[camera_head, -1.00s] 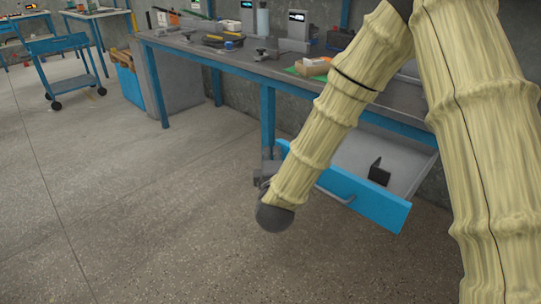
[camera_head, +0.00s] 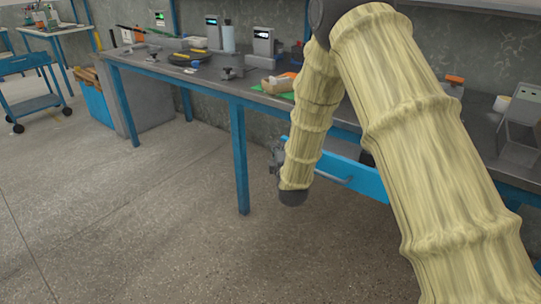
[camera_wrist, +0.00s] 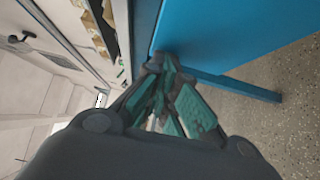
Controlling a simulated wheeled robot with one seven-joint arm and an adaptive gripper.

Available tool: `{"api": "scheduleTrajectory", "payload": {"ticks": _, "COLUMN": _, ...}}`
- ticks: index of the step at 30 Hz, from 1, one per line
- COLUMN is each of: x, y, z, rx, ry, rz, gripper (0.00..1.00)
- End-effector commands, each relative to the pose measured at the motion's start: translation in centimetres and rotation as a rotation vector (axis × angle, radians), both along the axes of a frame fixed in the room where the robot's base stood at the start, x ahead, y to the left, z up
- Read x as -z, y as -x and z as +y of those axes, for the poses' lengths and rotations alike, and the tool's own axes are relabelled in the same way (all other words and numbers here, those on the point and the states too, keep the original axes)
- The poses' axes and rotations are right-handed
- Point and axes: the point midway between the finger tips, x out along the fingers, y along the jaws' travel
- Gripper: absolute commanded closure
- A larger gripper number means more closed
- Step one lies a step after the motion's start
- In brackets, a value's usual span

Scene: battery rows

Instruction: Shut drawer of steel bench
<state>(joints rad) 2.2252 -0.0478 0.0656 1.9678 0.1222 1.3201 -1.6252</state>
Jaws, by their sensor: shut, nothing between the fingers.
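The steel bench (camera_head: 183,84) has a grey top and blue frame and runs along the wall. Its drawer (camera_head: 362,181) has a blue front with a grey handle and shows beside my forearm in the head view. The drawer stands out somewhat from the bench; my arm hides its right end and most of its inside. My gripper (camera_head: 277,158) is at the drawer's left end, partly hidden by my wrist. In the wrist view my gripper (camera_wrist: 163,68) is shut and empty, its fingertips at or very near the blue drawer front (camera_wrist: 225,35); contact is unclear.
A blue bench leg (camera_head: 240,160) stands left of my gripper. Tools, boxes and small devices lie on the benchtop. A blue cart (camera_head: 30,85) stands far left. The floor (camera_head: 130,220) in front of the bench is clear.

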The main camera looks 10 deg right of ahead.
Motion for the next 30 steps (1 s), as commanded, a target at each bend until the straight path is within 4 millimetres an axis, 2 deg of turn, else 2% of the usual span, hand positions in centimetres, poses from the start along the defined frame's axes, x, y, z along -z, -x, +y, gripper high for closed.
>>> {"api": "scheduleTrajectory", "payload": {"ticks": 6, "x": 0.0, "y": -3.5, "z": -4.0, "rx": 0.002, "ry": 0.002, "rz": -0.001, "gripper": 1.00}}
{"api": "scheduleTrajectory", "payload": {"ticks": 13, "x": 0.0, "y": -6.0, "z": -6.6, "rx": 0.002, "ry": 0.001, "rz": 0.000, "gripper": 1.00}}
{"api": "scheduleTrajectory", "payload": {"ticks": 19, "x": 0.1, "y": -6.9, "z": -7.7, "rx": 0.002, "ry": 0.001, "rz": 0.001, "gripper": 1.00}}
{"api": "scheduleTrajectory", "payload": {"ticks": 30, "x": -0.1, "y": -7.3, "z": -8.2, "rx": 0.006, "ry": 0.000, "rz": -0.002, "gripper": 1.00}}
